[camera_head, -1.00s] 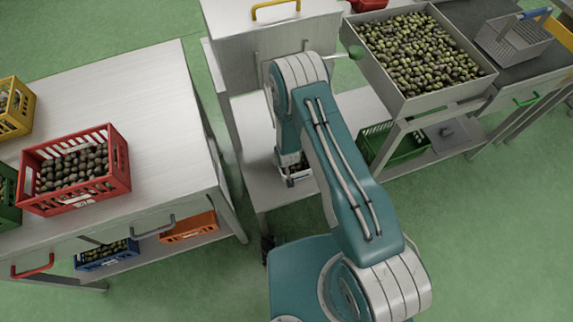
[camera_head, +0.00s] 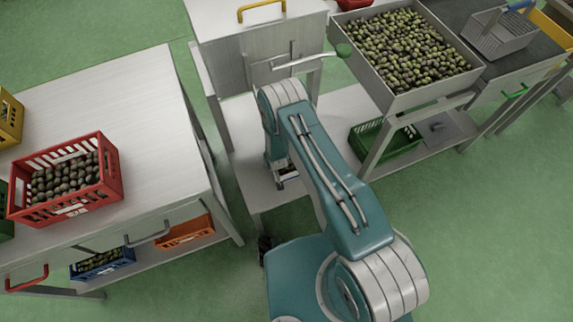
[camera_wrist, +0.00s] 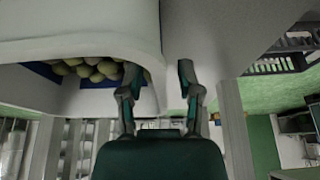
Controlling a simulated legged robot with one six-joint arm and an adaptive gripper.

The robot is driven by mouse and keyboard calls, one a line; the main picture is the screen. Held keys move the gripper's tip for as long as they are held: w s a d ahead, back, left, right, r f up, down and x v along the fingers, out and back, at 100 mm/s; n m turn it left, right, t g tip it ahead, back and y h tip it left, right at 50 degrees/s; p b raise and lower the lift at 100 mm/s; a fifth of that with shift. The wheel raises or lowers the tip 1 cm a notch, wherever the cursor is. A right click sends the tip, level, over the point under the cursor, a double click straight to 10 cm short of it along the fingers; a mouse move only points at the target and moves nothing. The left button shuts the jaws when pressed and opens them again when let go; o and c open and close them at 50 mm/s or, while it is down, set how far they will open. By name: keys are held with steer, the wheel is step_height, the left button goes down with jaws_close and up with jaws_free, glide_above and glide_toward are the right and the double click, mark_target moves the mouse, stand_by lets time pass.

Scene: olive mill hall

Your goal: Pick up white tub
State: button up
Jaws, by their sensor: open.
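A large pale white shape with a rounded edge (camera_wrist: 80,40) fills the upper left of the wrist view, very close. It looks like the white tub, but I cannot be sure. My gripper (camera_wrist: 158,76) is open, its two dark fingers apart. The left finger overlaps the pale shape near its rounded edge, and the right finger lies just beyond that edge. I cannot tell whether either touches it. In the head view my arm reaches down to the low shelf of the middle bench (camera_head: 245,150), and hides most of what is there.
Pale olives (camera_wrist: 95,68) with blue around them show beside the left finger. A grey bin of olives (camera_head: 400,95) stands right of my arm, above a green crate (camera_head: 385,145). A red crate (camera_head: 65,207) sits on the left table (camera_head: 150,120). Green floor is open at right.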

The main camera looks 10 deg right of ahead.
steer(key=shift+f, duration=0.3)
jaws_close()
stand_by(0.3)
